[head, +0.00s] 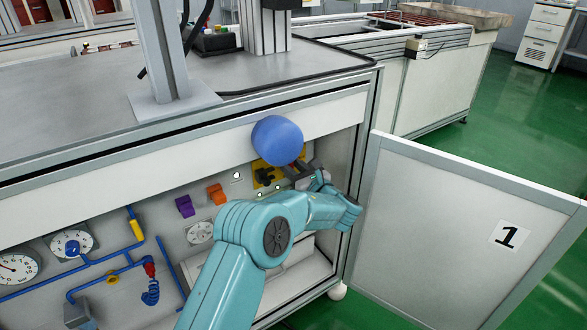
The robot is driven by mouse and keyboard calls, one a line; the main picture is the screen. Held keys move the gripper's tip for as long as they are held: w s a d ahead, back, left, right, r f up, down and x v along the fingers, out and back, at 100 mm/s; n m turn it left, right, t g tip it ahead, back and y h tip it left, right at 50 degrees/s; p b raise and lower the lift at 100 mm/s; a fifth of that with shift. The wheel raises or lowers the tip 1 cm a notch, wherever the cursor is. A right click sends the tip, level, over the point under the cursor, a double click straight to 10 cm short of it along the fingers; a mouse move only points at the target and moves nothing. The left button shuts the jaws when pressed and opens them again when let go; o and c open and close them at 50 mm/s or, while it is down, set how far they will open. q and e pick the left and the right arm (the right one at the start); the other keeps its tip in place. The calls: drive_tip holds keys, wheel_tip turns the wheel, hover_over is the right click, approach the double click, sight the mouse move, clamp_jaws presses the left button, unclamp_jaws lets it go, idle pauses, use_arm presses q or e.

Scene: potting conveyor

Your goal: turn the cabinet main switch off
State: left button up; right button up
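The main switch (264,177), a black handle on a yellow plate, is on the panel inside the open cabinet. It is partly hidden, and its exact position is hard to read. My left arm comes up from the bottom, left of centre. Its wrist bends back toward the panel, and the dark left gripper (299,171) is just right of the switch, close to it. I cannot tell whether they touch or how far the fingers are apart. A blue ball-like shape (277,140) hides the area just above. My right gripper is not in view.
The cabinet door (460,235), marked 1, stands open to the right. Left of the switch are an orange knob (216,194), a purple knob (184,206), gauges (72,243) and blue pipes. The worktop edge (190,128) overhangs the panel. Green floor is clear at the right.

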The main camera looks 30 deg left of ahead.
use_arm(q)
drive_tip(key=shift+n, duration=0.3)
drive_tip(key=shift+s+f+n, duration=0.1)
drive_tip(key=shift+f+n, duration=0.05)
drive_tip(key=shift+n, duration=2.7)
drive_tip(key=shift+s+f+n, duration=0.1)
drive_tip(key=shift+n, duration=2.8)
drive_tip(key=shift+s+f+n, duration=0.1)
drive_tip(key=shift+f+n, duration=0.05)
drive_tip(key=shift+n, duration=2.7)
drive_tip(key=o, duration=0.7)
drive_tip(key=shift+a, duration=0.1)
drive_tip(key=shift+o, duration=0.2)
